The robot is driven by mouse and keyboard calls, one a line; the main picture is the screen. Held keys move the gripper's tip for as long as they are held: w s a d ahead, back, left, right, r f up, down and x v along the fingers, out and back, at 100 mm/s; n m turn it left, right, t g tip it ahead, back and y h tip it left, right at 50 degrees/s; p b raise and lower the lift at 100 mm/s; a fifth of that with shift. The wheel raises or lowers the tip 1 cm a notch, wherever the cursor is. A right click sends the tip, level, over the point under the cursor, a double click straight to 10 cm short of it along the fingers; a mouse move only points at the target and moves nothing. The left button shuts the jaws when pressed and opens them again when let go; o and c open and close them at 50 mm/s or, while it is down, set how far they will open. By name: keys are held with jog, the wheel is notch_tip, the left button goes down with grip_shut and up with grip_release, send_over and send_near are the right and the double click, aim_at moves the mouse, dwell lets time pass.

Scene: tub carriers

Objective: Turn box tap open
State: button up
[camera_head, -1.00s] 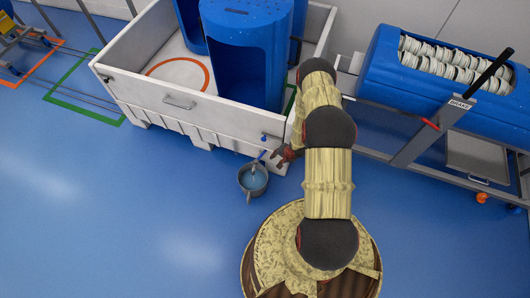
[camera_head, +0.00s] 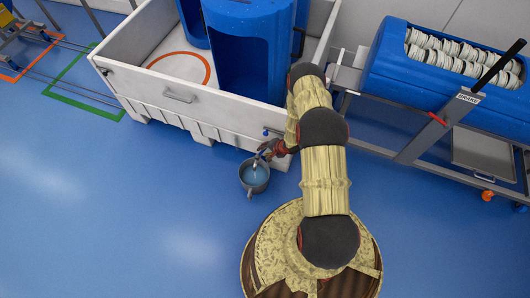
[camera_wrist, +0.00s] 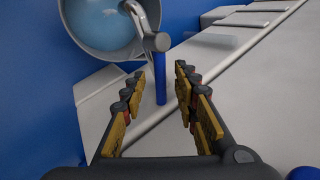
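The box tap (camera_wrist: 145,25) shows in the wrist view as a grey metal body and spout with a straight blue handle (camera_wrist: 160,80). Its spout reaches over a grey bucket (camera_wrist: 85,42) with light blue inside; the bucket also stands on the floor in the head view (camera_head: 254,177). My gripper (camera_wrist: 159,72) is open, with the blue handle between its fingers and a gap visible on both sides. In the head view my gripper (camera_head: 270,152) is at the white box's near corner, partly covering the tap. I cannot tell whether water flows.
The white box (camera_head: 180,108) holds blue tubs (camera_head: 248,50) and has its wall close to my gripper. A grey cart (camera_head: 415,148) with a blue carrier (camera_head: 385,70) stands at the right. The blue floor (camera_head: 100,200) at the left is clear.

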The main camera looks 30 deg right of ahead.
jog(key=shift+f, duration=0.1)
jog(key=shift+c, duration=1)
grip_shut()
